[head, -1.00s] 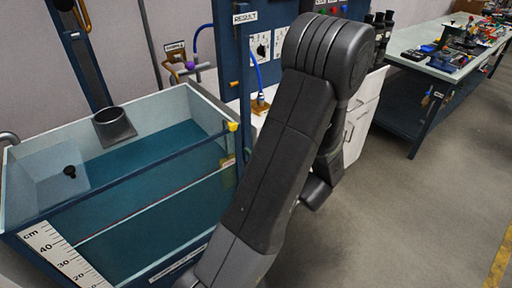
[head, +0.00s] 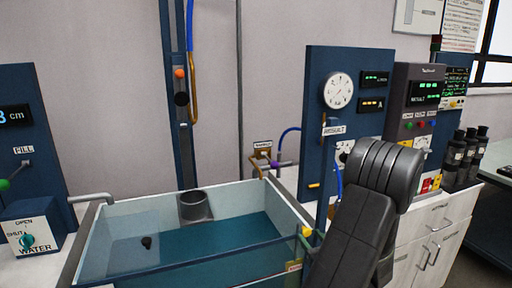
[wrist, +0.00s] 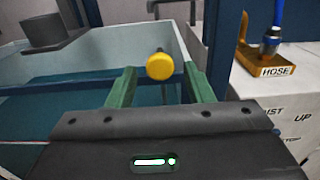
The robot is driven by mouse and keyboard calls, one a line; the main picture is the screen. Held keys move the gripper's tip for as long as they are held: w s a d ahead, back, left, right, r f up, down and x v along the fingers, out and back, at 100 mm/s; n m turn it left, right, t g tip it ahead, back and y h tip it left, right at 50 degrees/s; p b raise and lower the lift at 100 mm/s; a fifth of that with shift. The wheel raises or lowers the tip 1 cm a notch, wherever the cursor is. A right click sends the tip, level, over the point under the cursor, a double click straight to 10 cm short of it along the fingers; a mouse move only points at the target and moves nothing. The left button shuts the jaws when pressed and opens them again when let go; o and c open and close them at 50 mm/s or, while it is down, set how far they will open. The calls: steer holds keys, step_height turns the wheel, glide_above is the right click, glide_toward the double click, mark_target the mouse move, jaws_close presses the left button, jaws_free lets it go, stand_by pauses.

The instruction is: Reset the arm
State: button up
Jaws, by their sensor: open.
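My arm (head: 365,205) rises in front of the blue panel in the head view, bent at its thick black joint. My gripper is hidden behind it there. In the wrist view my gripper (wrist: 160,80) shows two green fingers set apart, with nothing held. A yellow knob (wrist: 160,66) appears between the fingertips, and I cannot tell how far beyond them it is.
The water tank (head: 110,222) stands left of my arm. A HOSE block (wrist: 268,62) lies right of the fingers. A white cabinet (head: 440,240) and black bottles (head: 468,155) stand at right. A WATER valve box (head: 28,236) is at left.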

mark_target(308, 233)
steer(key=x, duration=0.3)
steer(key=shift+w+a, duration=0.1)
steer(key=shift+w, duration=0.1)
steer(key=shift+s+r+p, duration=0.1)
steer(key=shift+r+p, duration=0.15)
steer(key=shift+p, duration=0.15)
